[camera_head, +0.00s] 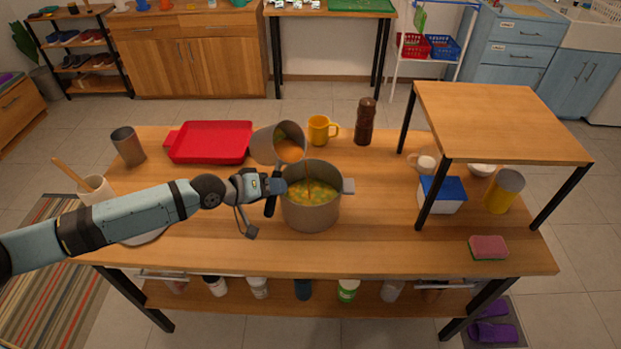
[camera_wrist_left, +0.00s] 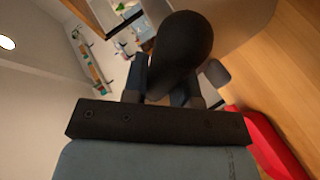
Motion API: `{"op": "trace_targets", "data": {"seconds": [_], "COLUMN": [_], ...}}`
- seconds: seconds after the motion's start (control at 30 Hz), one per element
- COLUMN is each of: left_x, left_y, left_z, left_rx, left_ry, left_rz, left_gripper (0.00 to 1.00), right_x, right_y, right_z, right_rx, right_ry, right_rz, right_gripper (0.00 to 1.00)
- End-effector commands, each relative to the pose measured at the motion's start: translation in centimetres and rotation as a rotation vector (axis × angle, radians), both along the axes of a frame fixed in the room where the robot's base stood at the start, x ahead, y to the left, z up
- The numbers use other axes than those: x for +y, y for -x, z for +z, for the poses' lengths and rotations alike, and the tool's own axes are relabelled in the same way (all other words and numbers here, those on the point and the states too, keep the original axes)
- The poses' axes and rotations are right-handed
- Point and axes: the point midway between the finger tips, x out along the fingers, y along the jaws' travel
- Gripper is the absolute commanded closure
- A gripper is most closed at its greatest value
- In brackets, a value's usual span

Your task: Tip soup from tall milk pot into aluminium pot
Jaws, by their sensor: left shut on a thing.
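The tall milk pot (camera_head: 264,146) is a grey metal vessel, tilted to the right over the aluminium pot (camera_head: 311,213). Orange soup (camera_head: 290,151) shows at its mouth, and a thin brown stream falls from it. The aluminium pot stands upright on the table and holds yellow-green soup with orange bits (camera_head: 312,192). My left gripper (camera_head: 273,190) is beside the aluminium pot's left rim, shut on the milk pot's black handle. In the left wrist view the dark handle (camera_wrist_left: 183,45) sits between the fingers. My right gripper is not in view.
A red tray (camera_head: 210,142), yellow mug (camera_head: 321,130) and brown pepper mill (camera_head: 365,122) stand behind the pots. A metal cup (camera_head: 128,147) is at the left. A raised wooden shelf (camera_head: 500,120) stands at the right.

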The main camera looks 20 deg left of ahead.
Motion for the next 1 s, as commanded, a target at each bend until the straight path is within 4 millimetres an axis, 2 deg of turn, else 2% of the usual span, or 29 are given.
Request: {"op": "trace_targets", "data": {"seconds": [0.5, 1.0], "left_x": [0.0, 0.1], "left_y": [-0.1, -0.1], "left_z": [-0.3, -0.8], "left_rx": [-0.020, -0.035], "left_ry": [-0.053, -0.103], "left_rz": [0.000, 0.001], "left_gripper": [1.00, 1.00], "right_x": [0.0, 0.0], "right_y": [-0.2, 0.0], "right_z": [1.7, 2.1], "right_rx": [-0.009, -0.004], "right_ry": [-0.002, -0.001], "right_rz": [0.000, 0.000], "right_gripper": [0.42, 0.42]}}
